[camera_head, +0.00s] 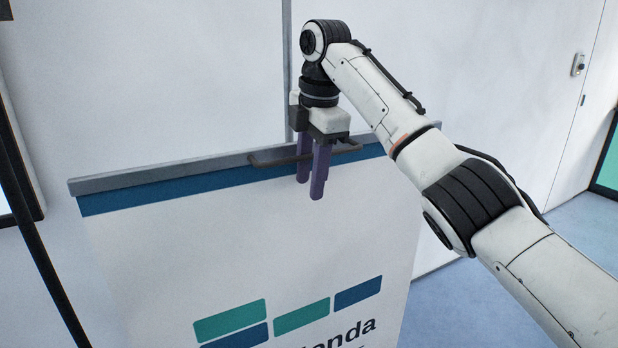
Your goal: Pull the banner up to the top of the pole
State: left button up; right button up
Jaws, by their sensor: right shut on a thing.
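The banner (160,260) is a white sheet with a blue band along its top and green and blue blocks above partly visible dark lettering. A grey top bar (120,180) runs along its upper edge, with a dark handle (268,160) at the middle. My right gripper (311,186) points down over the bar, with its two purple fingers around the handle, shut on it. A thin grey pole (287,60) stands upright behind the banner and runs out of the top of the picture. The banner's lower part is out of view. My left gripper is not in view.
A pale wall stands behind the banner. A thin dark rod (38,250) slants down at the far left, near a dark-edged frame. A door with a handle (578,64) is at the right. Blue floor (450,310) shows at the right.

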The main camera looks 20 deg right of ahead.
jog(key=r+p, duration=0.2)
jog(key=r, duration=0.3)
jog(key=shift+s+d+r+p, duration=0.1)
jog(key=shift+s+r+p, duration=0.1)
jog(key=shift+s+p, duration=0.2)
jog(key=shift+s+r, duration=0.2)
jog(key=shift+r, duration=0.9)
